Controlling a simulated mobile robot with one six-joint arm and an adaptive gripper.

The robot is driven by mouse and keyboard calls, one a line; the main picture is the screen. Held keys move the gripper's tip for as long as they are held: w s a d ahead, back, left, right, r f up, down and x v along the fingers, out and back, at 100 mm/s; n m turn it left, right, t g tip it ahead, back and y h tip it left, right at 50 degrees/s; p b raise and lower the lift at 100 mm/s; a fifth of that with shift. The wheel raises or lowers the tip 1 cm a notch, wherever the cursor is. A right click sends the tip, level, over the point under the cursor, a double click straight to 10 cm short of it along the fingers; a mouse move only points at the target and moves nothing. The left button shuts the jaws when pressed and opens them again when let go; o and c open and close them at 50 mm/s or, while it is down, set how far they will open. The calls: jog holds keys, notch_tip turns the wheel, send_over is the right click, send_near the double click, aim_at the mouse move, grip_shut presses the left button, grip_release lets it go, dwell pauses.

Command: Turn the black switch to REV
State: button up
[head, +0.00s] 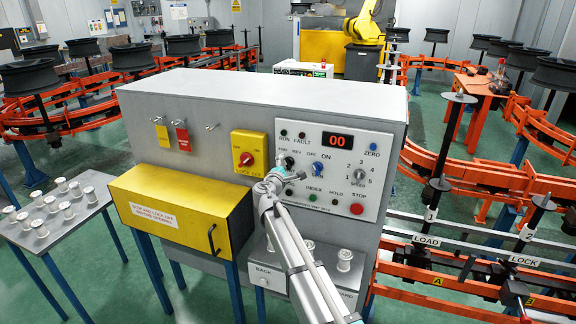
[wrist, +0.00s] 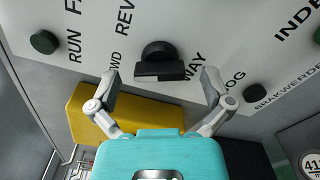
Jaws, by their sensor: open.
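The black switch (wrist: 159,62) is a round knob with a thick bar grip on the white control panel (head: 350,140). In the wrist view its bar lies level across the picture, with the printed letters REV up and to its left and FWD to its left. In the head view the switch (head: 289,161) is small, and my gripper partly covers the area below it. My gripper (wrist: 161,84) is open, with one finger at each side of the bar and a visible gap on both sides. It also shows in the head view (head: 277,177). Whether the fingers reach the bar's depth I cannot tell.
A blue knob (head: 317,169), a speed dial (head: 358,174), a red stop button (head: 357,209) and a red-on-yellow isolator (head: 247,158) sit nearby. A yellow box (head: 180,205) juts out at lower left. Small spools (head: 345,259) stand on a ledge below.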

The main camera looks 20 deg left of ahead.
jog(key=shift+w, duration=0.7)
jog(key=c, duration=1.1)
jog(key=shift+c, duration=0.2)
jog(key=shift+m, duration=0.4)
jog(key=m, duration=0.9)
jog(key=shift+f, duration=0.1)
